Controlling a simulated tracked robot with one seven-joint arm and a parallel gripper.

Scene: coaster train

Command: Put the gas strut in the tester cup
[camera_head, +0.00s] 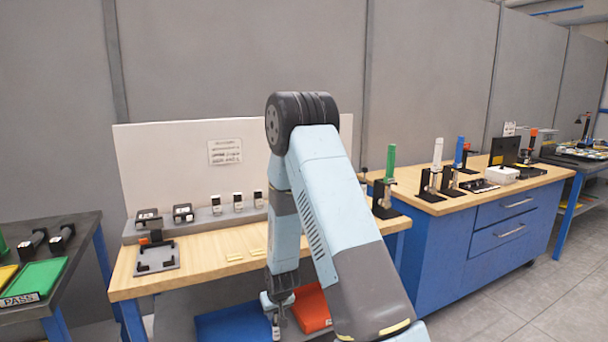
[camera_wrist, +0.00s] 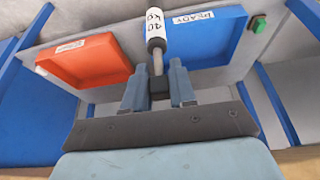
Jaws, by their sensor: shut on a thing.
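The gas strut (camera_wrist: 156,32) has a white label reading 40 kg, black ends and a thin metal rod. My gripper (camera_wrist: 157,86) is shut on its black rod end in the wrist view. In the head view my gripper (camera_head: 277,304) is low in front of the wooden bench, above the trays, and the strut's white label (camera_head: 276,331) shows just below it. I cannot make out which thing is the tester cup in either view.
A blue tray (camera_head: 232,326) and an orange-red tray (camera_head: 311,309) lie below the wooden bench (camera_head: 212,257). A clamp fixture (camera_head: 157,259) stands on the bench's left. A second bench (camera_head: 470,195) at right carries several upright tools. My arm hides part of the middle.

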